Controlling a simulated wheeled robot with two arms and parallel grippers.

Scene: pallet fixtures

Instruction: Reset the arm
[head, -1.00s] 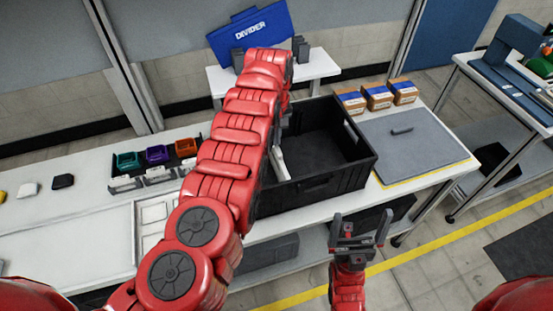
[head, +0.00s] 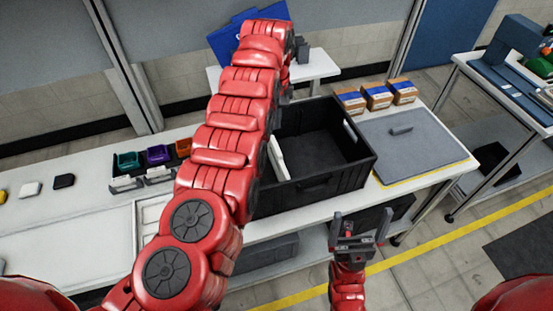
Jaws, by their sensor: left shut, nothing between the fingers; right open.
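My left arm reaches up from the lower left across the middle of the head view. It hides most of my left gripper (head: 286,97), which hangs beyond the wrist near the far left edge of the black crate (head: 318,186). The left gripper is shut and holds nothing. My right gripper (head: 361,226) is open and empty, in front of the workbench and below the crate's front right corner. A white piece (head: 278,158) stands inside the crate along its left side; part of it is hidden by my arm.
A blue divider panel (head: 228,45) stands on a small white table (head: 322,67) behind the workbench. Several small boxes (head: 377,97) and a grey mat (head: 425,155) lie right of the crate. Coloured bins (head: 158,155) stand left. A second table is at far right.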

